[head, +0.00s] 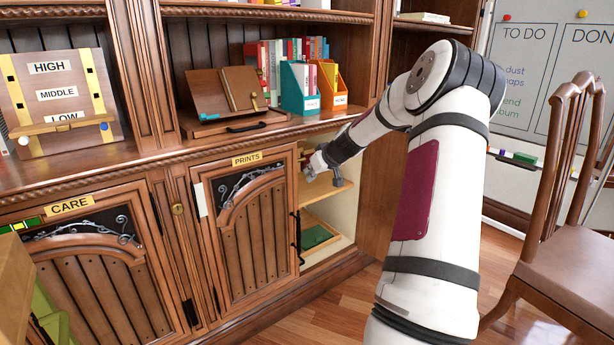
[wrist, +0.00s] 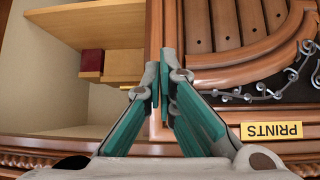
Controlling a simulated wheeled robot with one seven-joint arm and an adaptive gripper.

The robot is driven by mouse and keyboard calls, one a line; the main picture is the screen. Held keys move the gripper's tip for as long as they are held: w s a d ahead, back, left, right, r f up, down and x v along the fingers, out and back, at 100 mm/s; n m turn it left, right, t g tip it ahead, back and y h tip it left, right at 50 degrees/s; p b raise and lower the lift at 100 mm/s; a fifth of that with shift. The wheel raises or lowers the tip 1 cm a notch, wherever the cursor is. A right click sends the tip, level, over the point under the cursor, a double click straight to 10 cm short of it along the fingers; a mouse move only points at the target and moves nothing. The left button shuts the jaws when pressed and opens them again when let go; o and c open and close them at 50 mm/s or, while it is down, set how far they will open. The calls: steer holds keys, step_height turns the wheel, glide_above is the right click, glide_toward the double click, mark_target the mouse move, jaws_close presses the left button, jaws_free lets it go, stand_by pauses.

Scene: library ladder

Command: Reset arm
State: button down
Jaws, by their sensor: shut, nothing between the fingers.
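My arm reaches in from the right in the head view, and its end is at the open cabinet bay beside the PRINTS door (head: 247,225). My gripper (head: 312,165) is partly hidden there by the arm and shelf area. In the wrist view my gripper (wrist: 160,85) has its two green fingers closed together at the tips, with nothing between them. The tips are in front of the wooden edge between the open bay and the PRINTS door (wrist: 235,60), which appears upside down. Whether they touch the wood I cannot tell.
The open bay holds a shelf (head: 330,190) and a green item (head: 314,238) below. A dark red box (wrist: 92,62) shows by the shelf in the wrist view. A chair (head: 565,250) stands at right. The CARE door (head: 100,270) is at left. Bare floor (head: 330,310) lies in front.

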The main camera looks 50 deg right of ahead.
steer(key=shift+p+v, duration=0.5)
steer(key=shift+v, duration=2)
steer(key=shift+d, duration=0.1)
